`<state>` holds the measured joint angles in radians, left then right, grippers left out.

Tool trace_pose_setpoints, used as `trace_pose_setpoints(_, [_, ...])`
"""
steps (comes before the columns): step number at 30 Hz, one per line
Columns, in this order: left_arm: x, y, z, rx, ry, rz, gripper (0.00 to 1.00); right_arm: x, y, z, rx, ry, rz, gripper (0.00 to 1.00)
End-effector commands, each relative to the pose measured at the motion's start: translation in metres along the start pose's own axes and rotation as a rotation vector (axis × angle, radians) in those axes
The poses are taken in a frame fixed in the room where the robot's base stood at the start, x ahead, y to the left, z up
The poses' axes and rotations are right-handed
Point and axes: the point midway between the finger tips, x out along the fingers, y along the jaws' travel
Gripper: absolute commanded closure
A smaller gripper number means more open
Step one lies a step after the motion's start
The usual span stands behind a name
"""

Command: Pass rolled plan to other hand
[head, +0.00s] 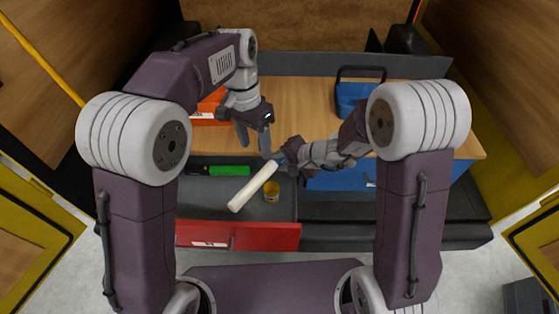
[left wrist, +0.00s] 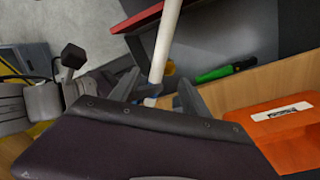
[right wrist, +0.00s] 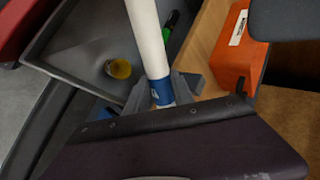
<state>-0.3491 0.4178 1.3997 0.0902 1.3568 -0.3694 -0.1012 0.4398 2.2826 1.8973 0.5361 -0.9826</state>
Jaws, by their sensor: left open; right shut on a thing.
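The rolled plan (head: 254,186) is a long white tube with a blue band near one end. My right gripper (right wrist: 161,92) is shut on it at the blue-banded end (right wrist: 162,90); in the head view the tube slants down-left from that gripper, above the open drawer. My left gripper (head: 256,146) is open and empty, fingers pointing down, close to the held end of the roll. In the left wrist view the white tube (left wrist: 165,40) runs down toward the gap between the left fingers; whether they touch it I cannot tell.
Below is an open drawer with a red front (head: 238,236), holding a yellow roll (head: 271,191) and a green-and-black tool (head: 229,170). On the wooden bench (head: 300,105) stand an orange box (right wrist: 236,50) at left and a blue box (head: 352,98) at right. The bench middle is clear.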

Motion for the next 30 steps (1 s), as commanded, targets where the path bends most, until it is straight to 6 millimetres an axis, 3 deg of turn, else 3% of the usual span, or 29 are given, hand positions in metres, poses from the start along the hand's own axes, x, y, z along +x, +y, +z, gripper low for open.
trace_pose_setpoints(5, [0.004,-0.005,0.015,0.000,-0.016,-0.026,0.46,0.000,0.000,0.000,0.000,0.000,0.000,1.00])
trace_pose_setpoints(8, [0.019,-0.016,0.055,0.014,-0.056,-0.090,0.46,0.000,0.000,0.000,0.000,0.000,0.000,1.00])
trace_pose_setpoints(11, [0.039,-0.027,0.108,0.043,-0.097,-0.165,0.46,0.000,0.000,0.000,0.000,0.000,0.000,1.00])
trace_pose_setpoints(13, [0.061,-0.033,0.138,-0.039,-0.077,-0.175,0.46,0.000,0.000,0.000,0.000,0.000,0.000,1.00])
trace_pose_setpoints(15, [0.085,-0.035,0.158,-0.239,-0.012,-0.150,0.46,0.000,0.000,0.000,0.000,0.000,0.000,1.00])
trace_pose_setpoints(18, [0.109,-0.036,0.179,-0.500,0.071,-0.123,0.46,0.000,0.000,0.000,0.000,0.000,0.000,1.00])
trace_pose_setpoints(23, [0.124,-0.037,0.195,-0.705,0.135,-0.109,0.46,0.000,0.000,0.000,0.000,0.000,0.000,1.00])
trace_pose_setpoints(30, [0.125,-0.037,0.196,-0.720,0.141,-0.109,0.46,0.000,0.000,0.000,0.000,0.000,0.000,1.00])
